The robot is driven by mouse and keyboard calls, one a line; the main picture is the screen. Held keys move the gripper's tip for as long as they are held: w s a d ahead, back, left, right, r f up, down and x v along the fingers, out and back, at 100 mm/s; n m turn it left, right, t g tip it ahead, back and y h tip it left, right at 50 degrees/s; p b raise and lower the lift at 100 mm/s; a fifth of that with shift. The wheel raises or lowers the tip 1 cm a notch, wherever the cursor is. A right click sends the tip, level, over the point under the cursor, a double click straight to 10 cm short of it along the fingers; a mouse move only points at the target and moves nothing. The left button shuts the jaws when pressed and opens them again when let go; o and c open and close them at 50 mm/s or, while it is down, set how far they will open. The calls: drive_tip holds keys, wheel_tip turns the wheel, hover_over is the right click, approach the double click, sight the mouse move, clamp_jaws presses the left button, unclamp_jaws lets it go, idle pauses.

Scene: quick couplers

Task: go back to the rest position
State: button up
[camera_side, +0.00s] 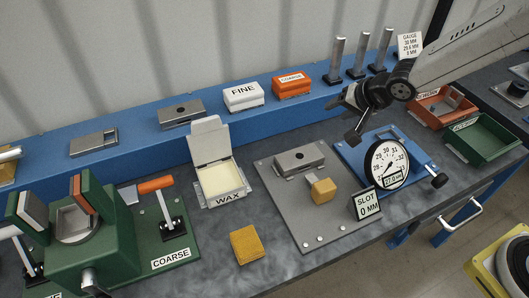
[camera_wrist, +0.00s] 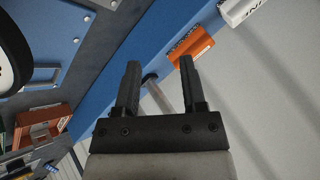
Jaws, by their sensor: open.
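My gripper (camera_side: 352,117) is raised over the right part of the bench in the side view, near the dial gauge (camera_side: 388,163) and above the blue plate. In the wrist view my gripper (camera_wrist: 160,85) shows two dark fingers standing apart with nothing between them. Beyond the fingers are the blue shelf (camera_wrist: 160,37) and the pale wall (camera_wrist: 270,90). No part is in the jaws.
Three upright posts (camera_side: 358,55) stand on the shelf behind my gripper. A FINE block (camera_side: 243,95) and a COARSE block (camera_side: 291,85) sit left of them. A grey plate (camera_side: 285,205) with a SLOT sign (camera_side: 367,203), a WAX box (camera_side: 222,183) and red (camera_side: 440,108) and green (camera_side: 482,138) trays are around.

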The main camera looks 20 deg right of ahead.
drive_tip(key=s+d+n, duration=0.1)
drive_tip(key=s+d, duration=0.1)
drive_tip(key=s+d+n+g+h, duration=0.1)
drive_tip(key=s+d, duration=0.1)
drive_tip(key=s, duration=0.1)
drive_tip(key=s+d+f+n+g, duration=0.1)
drive_tip(key=s+d, duration=0.1)
drive_tip(key=shift+s+d+h, duration=0.15)
drive_tip(key=shift+d+h, duration=0.15)
drive_tip(key=shift+h, duration=0.1)
drive_tip(key=s+d+f+n+g, duration=0.1)
drive_tip(key=s+d+n+g, duration=0.2)
drive_tip(key=s, duration=0.6)
drive_tip(key=shift+s+d+f+n, duration=0.15)
drive_tip(key=shift+d+f+n, duration=0.1)
drive_tip(key=shift+n, duration=0.35)
